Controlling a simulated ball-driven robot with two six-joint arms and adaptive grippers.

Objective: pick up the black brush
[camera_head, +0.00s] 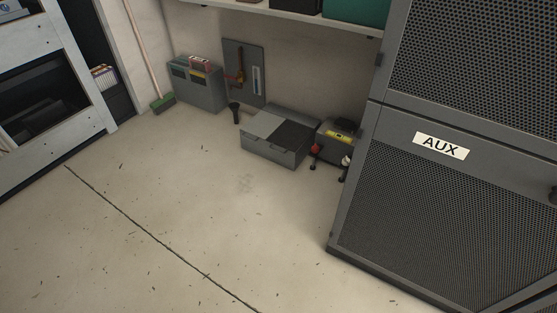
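I cannot clearly make out a black brush. A small dark upright object (235,113) stands on the floor left of a grey box; it has a wider top and a narrow lower part, and is too small to identify. A broom (162,103) with a green head and a long pale handle leans against the wall farther left. Neither of my grippers is in view.
A low grey box (272,153) and a smaller grey case (338,139) with a yellow item on it sit by the wall. A grey bin (205,96) stands left. A tall AUX rack (440,205) blocks the right. The middle floor is open, with scattered debris.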

